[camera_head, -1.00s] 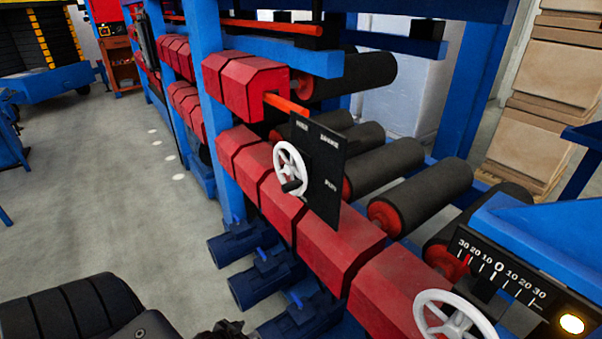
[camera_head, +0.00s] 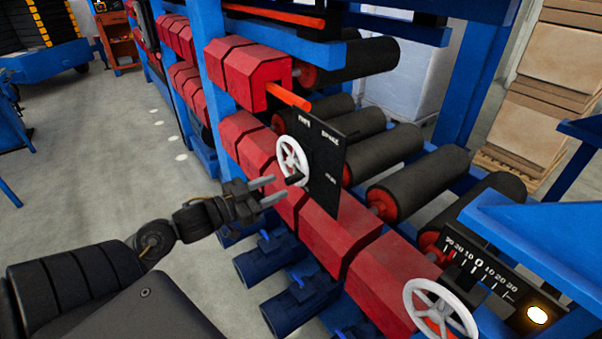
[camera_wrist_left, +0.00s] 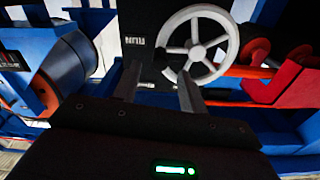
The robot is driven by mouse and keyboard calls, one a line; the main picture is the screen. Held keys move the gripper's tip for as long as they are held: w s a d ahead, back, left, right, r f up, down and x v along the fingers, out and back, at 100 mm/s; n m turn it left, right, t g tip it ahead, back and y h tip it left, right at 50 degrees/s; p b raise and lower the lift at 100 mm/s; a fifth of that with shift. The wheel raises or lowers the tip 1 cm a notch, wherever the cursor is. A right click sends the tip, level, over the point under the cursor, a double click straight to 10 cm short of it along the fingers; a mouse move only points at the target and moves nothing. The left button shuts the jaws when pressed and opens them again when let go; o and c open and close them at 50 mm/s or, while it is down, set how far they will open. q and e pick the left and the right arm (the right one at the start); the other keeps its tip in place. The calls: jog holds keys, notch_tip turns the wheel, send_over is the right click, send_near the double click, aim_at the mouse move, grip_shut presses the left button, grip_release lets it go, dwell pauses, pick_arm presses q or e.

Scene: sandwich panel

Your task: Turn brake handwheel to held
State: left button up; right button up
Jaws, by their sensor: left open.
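The white spoked brake handwheel (camera_head: 292,160) is mounted on a black panel (camera_head: 326,172) with small white lettering, on the red-covered machine side. A dark crank knob (camera_head: 294,179) sits at its lower rim. My left gripper (camera_head: 271,190) is open and empty, just left of and below the wheel in the head view. In the left wrist view the wheel (camera_wrist_left: 195,45) stands ahead, above the right fingertip, and the gripper (camera_wrist_left: 160,82) shows its two fingers apart. I cannot tell whether a finger touches the wheel. My right gripper is not in view.
A second white handwheel (camera_head: 440,308) sits at lower right below a numbered scale (camera_head: 482,268) with a lit lamp (camera_head: 537,314). An orange bar (camera_head: 288,96) juts out above the panel. Blue motors (camera_head: 290,300) stick out below. The grey floor (camera_head: 110,190) at left is clear.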

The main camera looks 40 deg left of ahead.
aim_at(301, 174)
pick_arm(q)
jog(key=p+x, duration=0.2)
jog(key=x, duration=0.6)
jog(key=shift+w+r, duration=0.1)
jog(key=shift+w, duration=0.1)
jog(key=shift+w+d, duration=0.2)
jog(key=shift+w, duration=0.2)
